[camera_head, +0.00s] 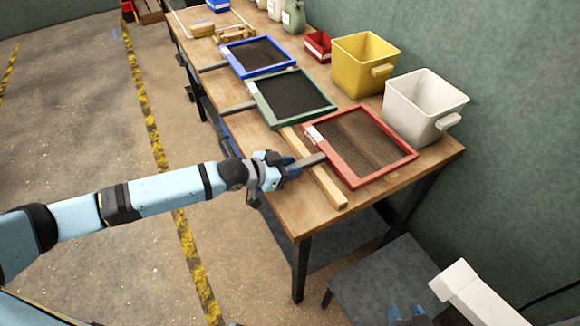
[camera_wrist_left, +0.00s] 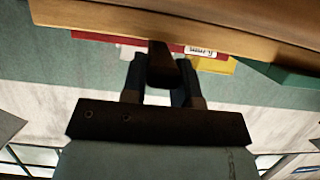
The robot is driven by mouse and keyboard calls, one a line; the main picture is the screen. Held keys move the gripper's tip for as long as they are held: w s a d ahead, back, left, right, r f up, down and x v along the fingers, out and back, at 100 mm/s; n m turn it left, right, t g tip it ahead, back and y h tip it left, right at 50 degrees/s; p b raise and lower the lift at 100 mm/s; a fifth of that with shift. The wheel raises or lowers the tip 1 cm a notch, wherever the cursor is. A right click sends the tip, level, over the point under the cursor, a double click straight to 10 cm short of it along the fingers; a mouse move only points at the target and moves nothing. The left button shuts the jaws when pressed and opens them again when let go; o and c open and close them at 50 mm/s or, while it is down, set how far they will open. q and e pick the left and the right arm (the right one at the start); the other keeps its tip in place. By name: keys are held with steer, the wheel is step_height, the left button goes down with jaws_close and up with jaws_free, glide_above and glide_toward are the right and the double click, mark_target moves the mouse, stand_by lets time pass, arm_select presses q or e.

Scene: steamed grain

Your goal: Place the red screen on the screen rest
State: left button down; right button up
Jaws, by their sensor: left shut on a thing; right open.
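The red screen (camera_head: 405,157), a red frame with dark mesh and a white label, is at the near end of the bench. My left gripper (camera_head: 288,170) is shut on its handle (camera_head: 312,160), left of the frame. The left wrist view shows the handle (camera_wrist_left: 164,68) between the fingers and the red frame (camera_wrist_left: 100,38) beyond. A pale wooden bar (camera_head: 327,186), perhaps the screen rest, runs under the handle, left of the frame. I cannot tell whether the screen touches it. My right gripper (camera_head: 407,314) is open and empty at the bottom edge, partly cut off.
A green screen (camera_head: 325,108) and a blue screen (camera_head: 289,67) lie farther along the bench (camera_head: 290,208). A white bin (camera_head: 405,106) and a yellow bin (camera_head: 350,66) stand behind, with a small red bin (camera_head: 318,47). A grey low table (camera_head: 365,283) stands nearer.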

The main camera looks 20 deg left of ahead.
arm_select(q)
steer(key=c, duration=0.9)
jaws_free()
